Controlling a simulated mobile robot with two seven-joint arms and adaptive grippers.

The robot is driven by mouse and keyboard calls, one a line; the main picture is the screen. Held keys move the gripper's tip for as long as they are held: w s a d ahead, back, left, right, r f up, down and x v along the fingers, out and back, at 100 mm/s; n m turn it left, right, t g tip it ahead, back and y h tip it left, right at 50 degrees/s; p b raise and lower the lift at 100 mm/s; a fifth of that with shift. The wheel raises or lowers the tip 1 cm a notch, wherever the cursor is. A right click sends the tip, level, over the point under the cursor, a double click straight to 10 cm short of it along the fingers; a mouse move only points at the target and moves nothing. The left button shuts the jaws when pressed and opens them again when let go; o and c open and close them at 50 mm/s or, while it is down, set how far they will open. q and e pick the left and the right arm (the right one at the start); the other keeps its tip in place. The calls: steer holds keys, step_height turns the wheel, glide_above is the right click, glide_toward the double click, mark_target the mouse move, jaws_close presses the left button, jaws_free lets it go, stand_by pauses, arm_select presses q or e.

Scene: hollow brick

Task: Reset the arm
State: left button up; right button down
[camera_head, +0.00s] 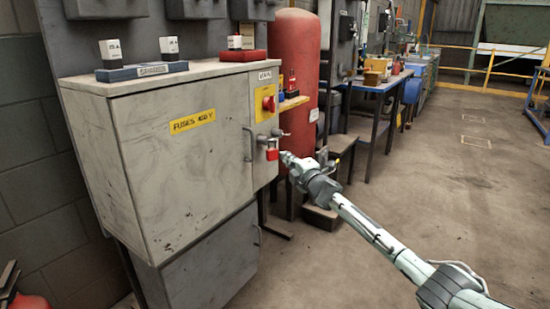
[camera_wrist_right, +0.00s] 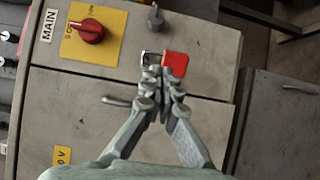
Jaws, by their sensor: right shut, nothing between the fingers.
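My right arm comes in from the lower right in the head view and reaches toward the grey cabinet (camera_head: 190,170). My right gripper (camera_head: 285,156) is at the cabinet's right side, close by a red padlock (camera_head: 272,154). In the right wrist view the gripper (camera_wrist_right: 162,78) has its fingertips together, with nothing held. The red padlock (camera_wrist_right: 176,63) shows just beyond the fingertips, its metal shackle (camera_wrist_right: 150,58) on the left. I cannot tell whether the fingertips touch it.
A red rotary switch (camera_head: 268,103) on a yellow plate sits above the padlock. The cabinet door has a handle (camera_head: 248,144). A red tank (camera_head: 295,60) and a blue workbench (camera_head: 375,85) stand behind. The floor (camera_head: 440,190) at right is clear.

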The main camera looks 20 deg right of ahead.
steer(key=d, duration=0.8)
steer(key=s+a+f+m+g+h, duration=0.1)
steer(key=s+a+f+m+g, duration=0.3)
steer(key=s+f, duration=0.7)
steer(key=s+a+f+m+g+h, duration=0.2)
steer(key=s+a+f+m, duration=0.4)
steer(key=f, duration=0.9)
steer(key=s+a+f+m+g, duration=0.1)
steer(key=s+f+m+g, duration=0.1)
steer(key=s, duration=1)
steer(key=s+a+f+m+g, duration=0.2)
steer(key=s+f+g, duration=0.2)
steer(key=s, duration=0.8)
steer(key=s+a+f+m+g, duration=0.2)
steer(key=s+f, duration=0.4)
steer(key=s, duration=0.6)
steer(key=shift+s+f+m+g+b, duration=0.3)
steer(key=shift+m+g, duration=0.1)
steer(key=shift+m, duration=0.2)
